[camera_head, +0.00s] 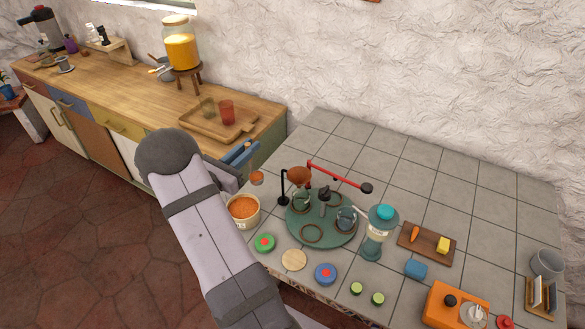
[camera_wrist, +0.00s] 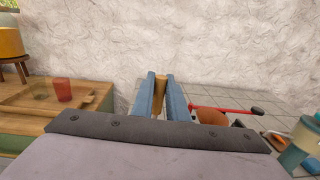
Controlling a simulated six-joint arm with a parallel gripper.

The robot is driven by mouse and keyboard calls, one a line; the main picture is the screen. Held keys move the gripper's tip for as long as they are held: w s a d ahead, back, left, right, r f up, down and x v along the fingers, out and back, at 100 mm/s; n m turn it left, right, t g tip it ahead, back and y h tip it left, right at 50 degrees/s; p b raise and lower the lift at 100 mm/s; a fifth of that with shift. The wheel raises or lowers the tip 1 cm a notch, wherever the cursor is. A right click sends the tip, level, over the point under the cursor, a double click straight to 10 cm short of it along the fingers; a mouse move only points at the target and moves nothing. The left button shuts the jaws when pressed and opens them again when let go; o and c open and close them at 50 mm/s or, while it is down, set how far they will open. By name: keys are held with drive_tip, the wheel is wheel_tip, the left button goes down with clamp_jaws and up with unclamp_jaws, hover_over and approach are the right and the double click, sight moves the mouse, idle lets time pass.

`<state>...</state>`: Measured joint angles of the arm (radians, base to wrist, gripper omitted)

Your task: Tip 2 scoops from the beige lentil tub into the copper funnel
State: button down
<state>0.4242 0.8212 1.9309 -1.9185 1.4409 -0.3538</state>
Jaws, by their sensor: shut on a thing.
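The beige lentil tub (camera_head: 243,223), filled with orange lentils, stands at the counter's left edge. The copper funnel (camera_head: 299,175) sits over a glass jar on the green turntable; it also shows in the wrist view (camera_wrist: 212,117). My gripper (camera_head: 246,152) is above and behind the tub, left of the funnel. In the wrist view its blue fingers (camera_wrist: 161,95) are shut on a tan handle, seemingly the scoop's (camera_wrist: 160,82). In the head view, the scoop end (camera_head: 257,178) hangs below the fingers with orange lentils showing, apart from tub and funnel.
The green turntable (camera_head: 290,226) carries jars and rings. A red arm (camera_head: 338,177) reaches right from beside the funnel. A teal-lidded dispenser (camera_head: 378,240) stands right of it. Round lids (camera_head: 264,243) lie in front. The tiled counter behind is clear.

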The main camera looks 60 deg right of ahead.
drive_tip(key=s+d+r+m+g+y+p, duration=0.1)
drive_tip(key=s+d+r+m+g+p, duration=0.2)
drive_tip(key=s+d+r+g, duration=0.2)
drive_tip(key=s+d, duration=0.3)
drive_tip(key=shift+s+d+m+g+p, duration=0.3)
drive_tip(key=shift+d+g+p, duration=0.05)
drive_tip(key=shift+g+p, duration=0.05)
drive_tip(key=shift+r, duration=0.1)
drive_tip(key=s+a+f+m+g+b, duration=0.4)
drive_tip(key=s+a+m+b, duration=0.3)
drive_tip(key=m+b, duration=1)
drive_tip(key=s+f+b, duration=0.1)
drive_tip(key=s+b, duration=0.2)
drive_tip(key=b, duration=0.4)
drive_tip(key=shift+s+a, duration=0.25)
idle(1.0)
drive_tip(key=shift+s+f+m+b, duration=0.1)
drive_tip(key=shift+f+m+b, duration=0.1)
drive_tip(key=shift+m+b, duration=0.25)
